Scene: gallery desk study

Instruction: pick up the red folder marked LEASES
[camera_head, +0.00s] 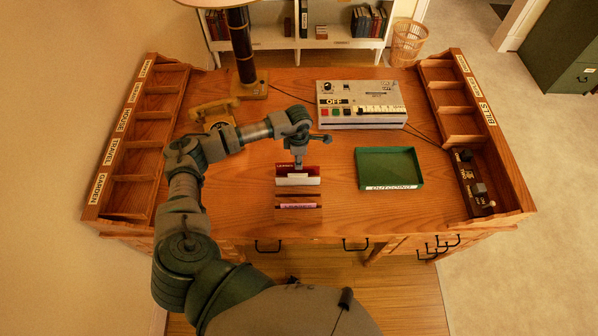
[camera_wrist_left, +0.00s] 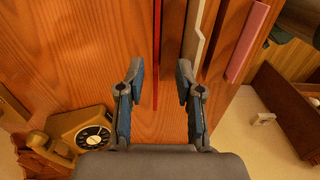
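The red folder (camera_head: 312,170) stands upright at the back of a small wooden rack (camera_head: 312,195) on the desk; its label is too small to read surely. My left gripper (camera_head: 298,162) is directly above it, pointing down. In the left wrist view the red folder (camera_wrist_left: 156,45) is a thin edge between the two spread fingers of my gripper (camera_wrist_left: 160,72). The gripper is open, and the folder lies nearer one finger, with no clear contact. A cream folder (camera_head: 298,182) and a pink folder (camera_head: 298,206) stand in front. My right gripper is not in view.
A green OUTGOING tray (camera_head: 371,187) lies right of the rack. A control box marked OFF (camera_head: 360,104) stands behind it. A telephone (camera_head: 214,113) and a lamp (camera_head: 247,85) are at the back left. Pigeonholes (camera_head: 125,135) line both sides.

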